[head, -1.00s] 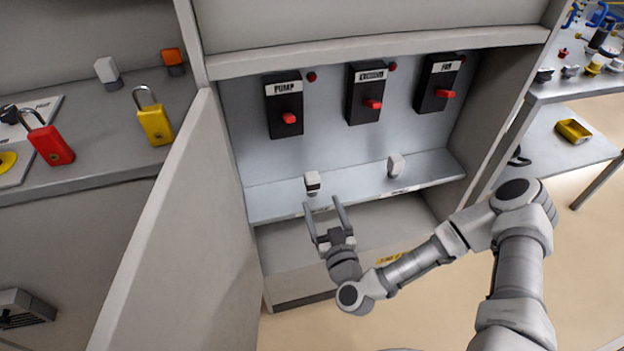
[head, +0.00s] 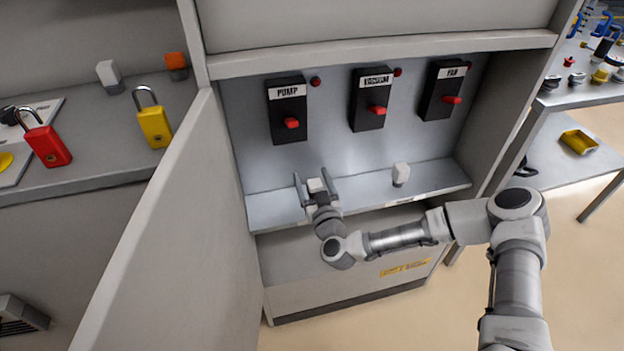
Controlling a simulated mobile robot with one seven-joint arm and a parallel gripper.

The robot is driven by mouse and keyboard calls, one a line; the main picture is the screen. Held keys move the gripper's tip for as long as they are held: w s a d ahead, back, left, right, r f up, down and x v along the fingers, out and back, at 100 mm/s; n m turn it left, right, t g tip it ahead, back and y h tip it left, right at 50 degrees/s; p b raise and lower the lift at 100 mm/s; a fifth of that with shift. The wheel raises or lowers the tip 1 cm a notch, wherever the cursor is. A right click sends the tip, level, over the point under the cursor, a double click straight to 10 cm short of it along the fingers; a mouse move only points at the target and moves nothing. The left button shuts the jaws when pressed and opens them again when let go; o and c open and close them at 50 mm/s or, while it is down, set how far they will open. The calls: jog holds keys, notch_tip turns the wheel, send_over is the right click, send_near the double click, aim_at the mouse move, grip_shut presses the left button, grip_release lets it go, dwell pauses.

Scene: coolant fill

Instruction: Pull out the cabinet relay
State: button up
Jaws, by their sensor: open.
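My gripper (head: 313,184) is open at the left part of the cabinet shelf (head: 362,190). Its two fingers stand on either side of a small white relay (head: 316,185) with a dark lower part. I cannot tell whether the fingers touch it. The relay's base is hidden by my gripper. A second white relay (head: 401,173) stands upright on the same shelf, to the right and apart from my gripper.
Black switches with red levers line the back panel, the PUMP switch (head: 287,109) at left. The open cabinet door (head: 175,235) stands left of my arm. A red padlock (head: 47,145), a yellow padlock (head: 154,126) and more relays, white (head: 110,76) and orange-topped (head: 176,65), are on the left bench.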

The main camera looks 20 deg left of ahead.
aim_at(309, 155)
grip_shut()
jog(key=c, duration=0.8)
grip_release()
jog(key=c, duration=0.3)
jog(key=shift+c, duration=0.2)
jog(key=shift+r+p, duration=0.4)
jog(key=shift+r, duration=0.05)
jog(key=shift+r+p, duration=1.8)
jog(key=shift+r, duration=0.4)
